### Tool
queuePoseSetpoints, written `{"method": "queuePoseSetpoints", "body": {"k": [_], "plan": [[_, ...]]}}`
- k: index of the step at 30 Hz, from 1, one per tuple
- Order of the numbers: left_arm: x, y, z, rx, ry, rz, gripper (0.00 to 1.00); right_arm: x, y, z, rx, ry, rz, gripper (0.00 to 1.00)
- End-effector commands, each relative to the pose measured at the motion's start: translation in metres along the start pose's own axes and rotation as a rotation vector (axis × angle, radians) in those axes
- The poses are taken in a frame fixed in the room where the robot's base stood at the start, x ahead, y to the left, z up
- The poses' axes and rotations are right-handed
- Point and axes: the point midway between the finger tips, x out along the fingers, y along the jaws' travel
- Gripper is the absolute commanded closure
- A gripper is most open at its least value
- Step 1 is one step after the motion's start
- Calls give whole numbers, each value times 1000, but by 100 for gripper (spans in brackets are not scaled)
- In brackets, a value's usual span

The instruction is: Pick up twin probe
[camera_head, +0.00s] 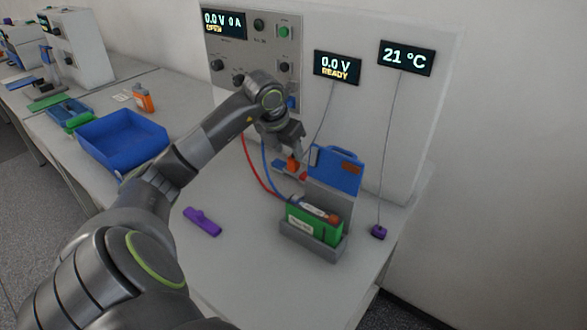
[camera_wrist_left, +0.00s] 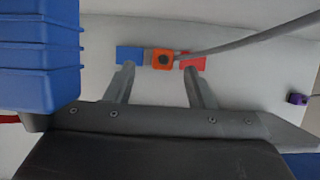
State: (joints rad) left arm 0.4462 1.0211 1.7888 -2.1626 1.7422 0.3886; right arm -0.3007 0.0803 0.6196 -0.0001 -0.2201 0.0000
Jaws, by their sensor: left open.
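The twin probe (camera_head: 292,163) lies on the bench below the panel, behind the battery holder. In the left wrist view the probe (camera_wrist_left: 162,58) has an orange middle with a grey cable, a blue end on the left and a red end on the right. My left gripper (camera_head: 293,146) is above it. In the wrist view its two fingers (camera_wrist_left: 158,72) are apart, one over the blue end and one by the red end, with the orange middle between them. I cannot tell whether they touch it. My right gripper is not in view.
A green battery (camera_head: 311,225) sits in a grey holder (camera_head: 310,250) with a raised blue block (camera_head: 335,172) close by. Red and blue leads run to the battery. A purple clip (camera_head: 202,222), a small purple sensor (camera_head: 379,232) and a blue tray (camera_head: 120,138) lie on the bench.

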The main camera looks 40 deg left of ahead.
Motion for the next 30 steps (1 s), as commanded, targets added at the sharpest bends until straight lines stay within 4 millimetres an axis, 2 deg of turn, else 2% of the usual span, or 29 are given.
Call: {"method": "queuePoseSetpoints", "body": {"k": [12, 21, 30], "plan": [[47, -4, 2, -2, 2, -3, 51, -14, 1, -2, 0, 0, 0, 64], [51, -3, 2, 0, 0, 0, 51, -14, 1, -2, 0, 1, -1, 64], [51, -3, 2, 0, 0, 0, 90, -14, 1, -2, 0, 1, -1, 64]]}}
